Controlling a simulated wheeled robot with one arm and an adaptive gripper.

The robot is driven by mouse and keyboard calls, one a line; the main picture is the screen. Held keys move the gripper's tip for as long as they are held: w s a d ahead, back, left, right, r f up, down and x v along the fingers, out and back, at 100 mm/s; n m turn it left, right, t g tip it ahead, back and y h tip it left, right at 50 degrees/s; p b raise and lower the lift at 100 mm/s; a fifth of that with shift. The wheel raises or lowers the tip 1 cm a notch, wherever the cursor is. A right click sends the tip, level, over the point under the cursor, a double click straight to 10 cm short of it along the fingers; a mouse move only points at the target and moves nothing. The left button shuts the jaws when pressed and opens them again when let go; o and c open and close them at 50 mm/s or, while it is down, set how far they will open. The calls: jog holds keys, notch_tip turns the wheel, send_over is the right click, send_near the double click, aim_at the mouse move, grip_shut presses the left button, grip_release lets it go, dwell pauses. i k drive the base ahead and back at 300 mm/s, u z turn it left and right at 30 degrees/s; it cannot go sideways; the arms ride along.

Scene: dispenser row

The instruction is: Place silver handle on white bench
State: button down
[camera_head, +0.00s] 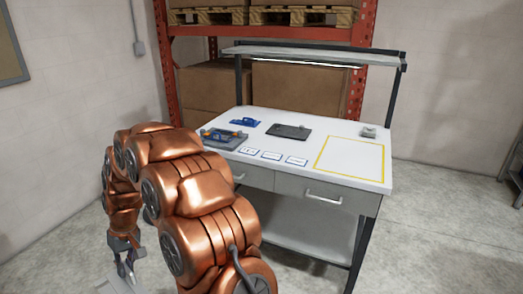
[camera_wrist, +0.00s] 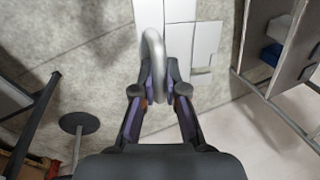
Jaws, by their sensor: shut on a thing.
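My gripper (camera_wrist: 160,92) is shut on a silver handle (camera_wrist: 154,48), a smooth curved bar that rises between the two fingertips in the wrist view. In the head view my gripper (camera_head: 125,264) hangs low at the lower left, off to the left of the bench and below its top. The handle is too small there to make out clearly. The white bench (camera_head: 310,138) stands right of centre in the head view, with a pale top, drawers and a lower shelf. My arm covers its front left part.
The bench top holds a blue tool (camera_head: 245,122), a tray with blue and yellow parts (camera_head: 222,138), a dark flat plate (camera_head: 289,131), several white cards, and a small grey item (camera_head: 369,131). A yellow-outlined area (camera_head: 350,157) at the right is empty. An overhead shelf (camera_head: 310,53) spans the back.

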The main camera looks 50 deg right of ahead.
aim_at(345, 155)
jog(key=u, duration=0.15)
jog(key=i, duration=1.25)
jog(key=z, duration=2.05)
